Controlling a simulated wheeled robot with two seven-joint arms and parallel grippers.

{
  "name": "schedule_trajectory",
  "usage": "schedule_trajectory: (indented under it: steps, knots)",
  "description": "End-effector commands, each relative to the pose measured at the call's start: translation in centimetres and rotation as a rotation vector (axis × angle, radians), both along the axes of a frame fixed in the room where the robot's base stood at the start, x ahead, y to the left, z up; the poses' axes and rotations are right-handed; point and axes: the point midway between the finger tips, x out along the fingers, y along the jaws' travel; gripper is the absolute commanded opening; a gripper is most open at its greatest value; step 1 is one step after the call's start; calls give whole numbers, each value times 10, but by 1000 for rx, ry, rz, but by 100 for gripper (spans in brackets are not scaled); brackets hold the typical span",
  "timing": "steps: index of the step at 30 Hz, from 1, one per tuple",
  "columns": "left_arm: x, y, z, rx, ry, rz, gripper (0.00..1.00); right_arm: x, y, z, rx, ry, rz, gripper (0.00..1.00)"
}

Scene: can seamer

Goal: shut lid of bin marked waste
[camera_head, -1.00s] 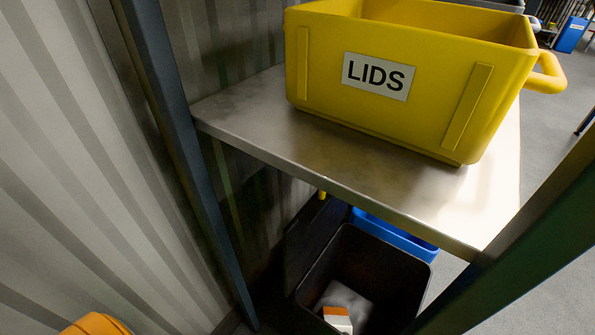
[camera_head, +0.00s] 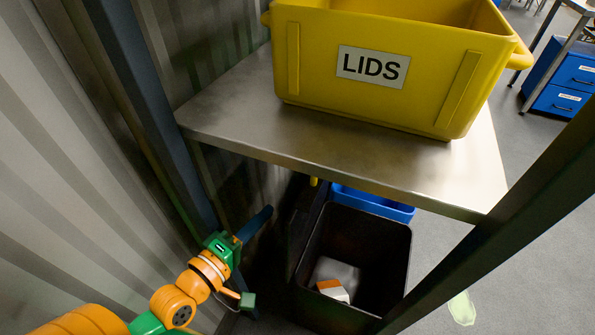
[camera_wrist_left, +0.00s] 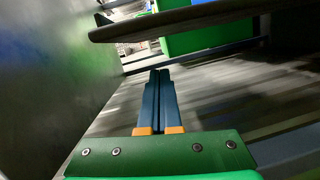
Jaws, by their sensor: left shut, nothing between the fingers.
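A black open-topped bin (camera_head: 400,262) stands on the floor under the shelf, with a grey item and an orange-and-white box (camera_head: 333,290) inside. No waste marking is readable on it. A dark upright panel (camera_head: 298,218) at its left side looks like its lid, standing open. My left gripper (camera_head: 267,211) is left of this panel, below the shelf, apart from the bin opening. Its blue fingers are together and empty, also in the left wrist view (camera_wrist_left: 160,76). I cannot tell whether they touch the panel. My right gripper is out of view.
A metal shelf (camera_head: 240,105) with a yellow LIDS bin (camera_head: 420,85) hangs over the black bin. A blue bin (camera_head: 375,204) stands behind it. Dark posts frame the left and right. A corrugated wall (camera_head: 60,190) is close at left. Grey floor is open at right.

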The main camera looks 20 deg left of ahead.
Motion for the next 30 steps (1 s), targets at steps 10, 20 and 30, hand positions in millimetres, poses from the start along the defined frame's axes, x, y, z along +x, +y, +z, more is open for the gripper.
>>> schedule_trajectory:
  steps: [10, 20, 30]
  knots:
    - [22, -22, 51, -139, -78, -40, 0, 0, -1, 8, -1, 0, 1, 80]
    - [80, -38, 47, -133, -72, -40, 0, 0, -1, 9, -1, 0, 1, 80]
    - [92, -42, 46, -131, -70, -41, 0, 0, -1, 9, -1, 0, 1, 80]
